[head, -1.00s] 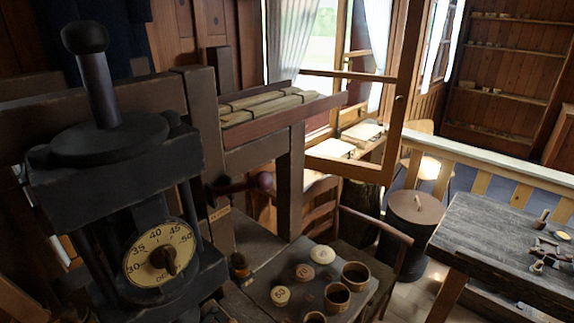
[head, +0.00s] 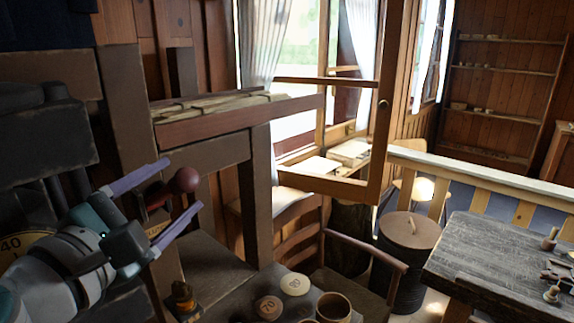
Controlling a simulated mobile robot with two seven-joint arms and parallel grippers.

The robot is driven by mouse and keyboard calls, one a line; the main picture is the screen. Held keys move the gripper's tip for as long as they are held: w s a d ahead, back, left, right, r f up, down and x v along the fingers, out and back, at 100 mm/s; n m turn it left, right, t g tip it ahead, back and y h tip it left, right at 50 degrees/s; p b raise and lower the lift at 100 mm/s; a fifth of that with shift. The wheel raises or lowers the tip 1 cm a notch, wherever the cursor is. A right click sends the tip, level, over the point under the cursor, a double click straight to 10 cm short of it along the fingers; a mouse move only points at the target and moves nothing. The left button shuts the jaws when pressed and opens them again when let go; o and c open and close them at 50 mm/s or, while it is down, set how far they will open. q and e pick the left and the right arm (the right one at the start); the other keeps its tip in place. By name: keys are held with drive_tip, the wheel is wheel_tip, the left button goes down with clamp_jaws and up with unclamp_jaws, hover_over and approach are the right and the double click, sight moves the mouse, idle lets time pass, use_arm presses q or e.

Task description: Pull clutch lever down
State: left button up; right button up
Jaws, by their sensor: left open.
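The clutch lever (head: 155,195) is a short dark reddish arm ending in a red-brown ball knob (head: 187,180). It sticks out to the right from the dark wooden frame, rising slightly toward the knob. My left gripper (head: 182,184) comes in from the lower left with its two purple fingers spread wide. In the picture the knob lies between the fingertips, one above and one below. I cannot tell whether either finger touches it. The fingers and wrist partly cover the lever's base. My right gripper is not in view.
The black machine with its numbered dial (head: 22,243) is at the left, partly behind my arm. Below the lever, a bench (head: 215,262) holds a small amber-topped pot (head: 183,297), round discs (head: 295,284) and wooden cups (head: 334,306). A chair (head: 300,243) stands behind it.

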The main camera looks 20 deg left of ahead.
use_arm(q)
drive_tip(key=w, duration=0.6)
drive_tip(key=shift+w+a, duration=0.2)
drive_tip(key=shift+w, duration=0.2)
drive_tip(key=shift+c, duration=0.3)
clamp_jaws()
idle(0.7)
